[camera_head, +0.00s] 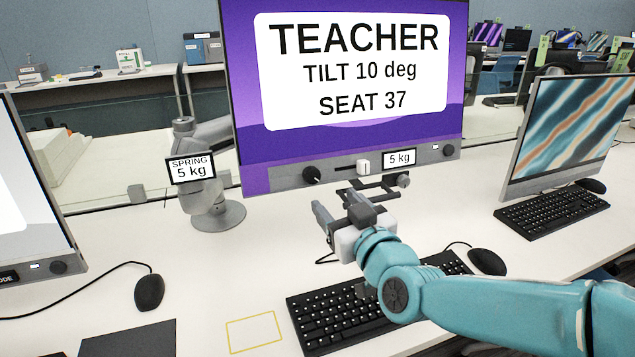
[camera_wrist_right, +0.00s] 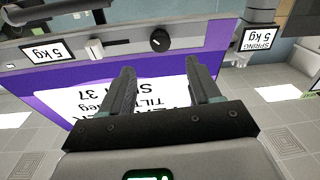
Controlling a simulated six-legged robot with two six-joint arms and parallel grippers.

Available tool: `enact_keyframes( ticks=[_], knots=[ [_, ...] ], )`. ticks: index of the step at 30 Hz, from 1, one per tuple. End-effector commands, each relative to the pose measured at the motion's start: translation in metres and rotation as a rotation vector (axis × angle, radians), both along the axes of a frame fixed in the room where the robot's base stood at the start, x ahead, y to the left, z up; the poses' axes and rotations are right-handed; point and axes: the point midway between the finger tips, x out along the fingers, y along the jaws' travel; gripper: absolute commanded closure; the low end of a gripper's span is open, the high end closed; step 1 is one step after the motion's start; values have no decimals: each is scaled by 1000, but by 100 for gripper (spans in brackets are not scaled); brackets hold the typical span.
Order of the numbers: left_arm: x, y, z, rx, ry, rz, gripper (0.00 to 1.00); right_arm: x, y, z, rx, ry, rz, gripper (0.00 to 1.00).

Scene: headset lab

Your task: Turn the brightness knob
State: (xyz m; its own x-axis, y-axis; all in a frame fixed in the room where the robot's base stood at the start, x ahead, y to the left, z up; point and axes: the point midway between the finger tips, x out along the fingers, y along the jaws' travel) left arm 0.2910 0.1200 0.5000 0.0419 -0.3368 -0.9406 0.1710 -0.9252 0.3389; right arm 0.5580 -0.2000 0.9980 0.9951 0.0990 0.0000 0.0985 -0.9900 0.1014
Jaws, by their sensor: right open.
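A black round knob (camera_head: 311,174) with a white mark sits on the grey lower bezel of the centre monitor (camera_head: 350,140), left of a white slider (camera_head: 363,166). No brightness label is legible on it. The knob also shows in the right wrist view (camera_wrist_right: 159,40), beyond the fingertips and roughly in line with the gap between them. My right gripper (camera_head: 336,206) is open and empty, in front of and below the bezel, apart from the knob. Its two fingers also show in the right wrist view (camera_wrist_right: 160,72). My left gripper is not in view.
A monitor arm (camera_head: 205,175) with a "SPRING 5 kg" tag stands left of the screen. Other monitors flank both sides. The desk between the left mouse (camera_head: 149,292) and the keyboard is mostly clear.

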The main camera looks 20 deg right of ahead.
Motion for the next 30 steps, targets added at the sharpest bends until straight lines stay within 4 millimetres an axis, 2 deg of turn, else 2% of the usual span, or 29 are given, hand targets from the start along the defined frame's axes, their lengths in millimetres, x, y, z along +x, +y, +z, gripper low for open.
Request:
enact_keyframes(
  ticks=[1,6,12,17,25,30],
  knots=[
    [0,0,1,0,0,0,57,13,1,-1,0,2,0,38],
    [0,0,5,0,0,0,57,53,5,0,-1,2,2,38],
    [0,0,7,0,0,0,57,84,7,0,0,1,2,38],
    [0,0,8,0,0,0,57,95,8,0,0,0,1,38],
    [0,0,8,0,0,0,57,96,8,0,0,0,2,38],
    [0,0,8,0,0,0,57,95,8,0,0,0,2,93]
  ],
)
